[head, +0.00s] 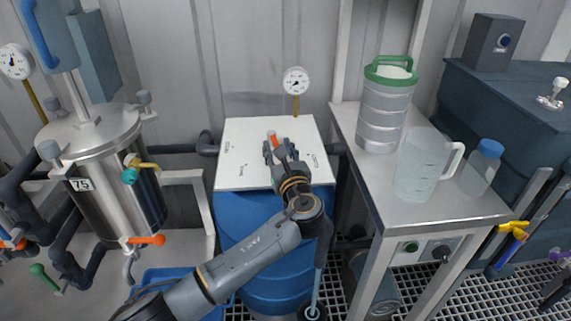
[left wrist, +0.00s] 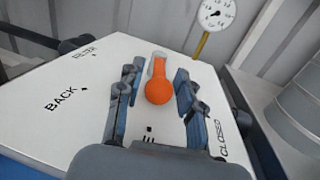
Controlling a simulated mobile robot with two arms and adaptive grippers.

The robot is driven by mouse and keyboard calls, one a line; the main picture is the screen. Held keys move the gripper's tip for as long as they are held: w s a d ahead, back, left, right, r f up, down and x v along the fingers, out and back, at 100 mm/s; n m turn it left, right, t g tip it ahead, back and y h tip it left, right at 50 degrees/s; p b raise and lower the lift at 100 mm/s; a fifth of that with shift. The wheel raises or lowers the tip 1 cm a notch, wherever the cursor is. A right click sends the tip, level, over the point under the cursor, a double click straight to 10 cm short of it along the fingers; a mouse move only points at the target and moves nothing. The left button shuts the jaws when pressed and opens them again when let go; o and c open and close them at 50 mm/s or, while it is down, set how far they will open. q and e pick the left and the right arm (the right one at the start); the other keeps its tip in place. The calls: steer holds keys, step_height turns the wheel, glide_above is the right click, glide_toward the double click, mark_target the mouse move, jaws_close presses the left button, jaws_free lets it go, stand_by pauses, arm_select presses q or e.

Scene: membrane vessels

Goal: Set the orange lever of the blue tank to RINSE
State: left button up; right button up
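The blue tank (head: 240,215) stands in the middle of the head view, with a white top plate (head: 238,136). The orange lever (head: 271,134) is on this plate; in the left wrist view its orange ball end (left wrist: 158,92) and a pale stem behind it show. My left gripper (head: 280,150) is over the plate, open, with one finger on each side of the ball and visible gaps. In the left wrist view, BACK (left wrist: 66,98) is at left and CLOSED (left wrist: 222,138) at right. A far-left label (left wrist: 85,52) is too small to read. A near mark is partly hidden by the gripper.
A round gauge (head: 296,81) stands behind the plate. To the right, a metal table (head: 440,205) holds a green-lidded container (head: 384,108), a clear jug (head: 418,165) and a blue-capped bottle (head: 482,168). A steel vessel (head: 95,145) with valves stands at left.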

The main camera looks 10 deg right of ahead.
arm_select(q)
steer(key=s+d, duration=0.1)
steer(key=s, duration=0.8)
steer(key=shift+s, duration=0.4)
